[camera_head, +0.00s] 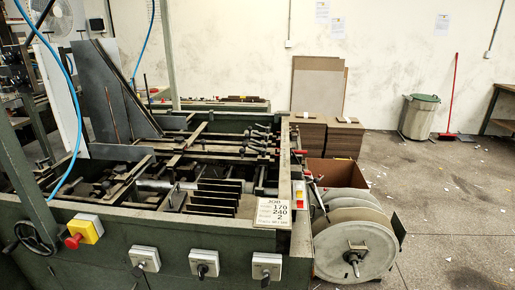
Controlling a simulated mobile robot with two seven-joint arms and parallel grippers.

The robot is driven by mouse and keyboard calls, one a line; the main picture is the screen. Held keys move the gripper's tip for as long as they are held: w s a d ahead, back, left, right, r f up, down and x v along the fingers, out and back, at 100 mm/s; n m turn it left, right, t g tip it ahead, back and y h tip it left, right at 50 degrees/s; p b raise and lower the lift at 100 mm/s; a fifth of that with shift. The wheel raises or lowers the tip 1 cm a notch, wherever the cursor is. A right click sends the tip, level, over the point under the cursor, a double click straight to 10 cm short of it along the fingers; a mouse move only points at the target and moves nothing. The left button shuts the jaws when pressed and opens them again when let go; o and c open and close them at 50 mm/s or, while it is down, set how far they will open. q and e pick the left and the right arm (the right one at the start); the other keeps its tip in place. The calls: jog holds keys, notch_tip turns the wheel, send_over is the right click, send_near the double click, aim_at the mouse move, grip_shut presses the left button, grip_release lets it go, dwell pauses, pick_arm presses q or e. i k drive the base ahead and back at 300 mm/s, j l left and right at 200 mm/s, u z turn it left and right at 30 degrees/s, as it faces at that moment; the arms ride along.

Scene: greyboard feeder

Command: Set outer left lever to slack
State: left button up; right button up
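A dark green feeder machine (330,0) is not marked by name on any lever in the head view. Several short dark levers (262,135) stand in a cluster near the back right of its bed. A lever with a red grip (300,152) sticks out at the right side, above the reels. A thin dark lever (315,186) stands just in front of it, close to the reels. I cannot tell which one is the outer left lever, nor its setting. Neither of my grippers is in view.
Large grey reels (354,250) hang at the machine's right side, with a cardboard box behind. A job card (273,213), a red stop button (73,241) and several rotary switches (204,263) are on the front. Greyboard stacks (345,138) stand behind. The right floor is mostly clear.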

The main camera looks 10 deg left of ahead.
aim_at(263, 150)
jog(key=l+u, duration=0.3)
jog(key=i+l+u, duration=0.1)
jog(key=u, duration=0.2)
jog(key=l+u, duration=0.25)
jog(key=l, duration=0.2)
jog(key=l+u, duration=0.25)
jog(key=l, duration=0.2)
jog(key=l+u, duration=0.25)
jog(key=l, duration=0.65)
jog(key=l+z, duration=0.1)
jog(key=l, duration=0.8)
jog(key=l+z, duration=0.2)
jog(key=l, duration=0.15)
jog(key=i+l+z, duration=0.2)
jog(key=l, duration=0.15)
jog(key=l+z, duration=0.2)
jog(key=l, duration=0.1)
